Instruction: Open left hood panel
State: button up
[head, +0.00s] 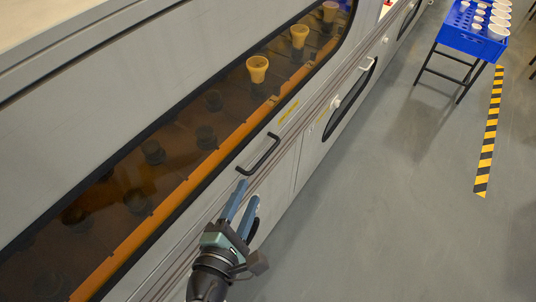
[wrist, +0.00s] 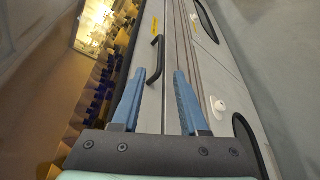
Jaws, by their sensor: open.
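The left hood panel (head: 170,150) is a long tinted window in a grey frame and looks closed. Its black bar handle (head: 259,154) sits on the lower edge of the frame. The handle also shows in the wrist view (wrist: 156,60), just beyond and between my fingertips, nearer the left one. My gripper (head: 242,204) is open and empty, short of the handle in the head view. Whether a finger touches the handle I cannot tell. In the wrist view my two blue fingers (wrist: 157,78) point toward the handle.
Lower doors with white latches (head: 335,102) run along the machine's side. Grey floor (head: 400,210) with a striped strip (head: 488,135) is clear.

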aim_at(263, 162)
jog(key=b+x, duration=0.1)
jog(key=x, duration=1.1)
jog(key=shift+w+d+f, duration=0.1)
jog(key=shift+w+f, duration=0.1)
jog(key=shift+w, duration=0.05)
grip_shut()
dwell(1.0)
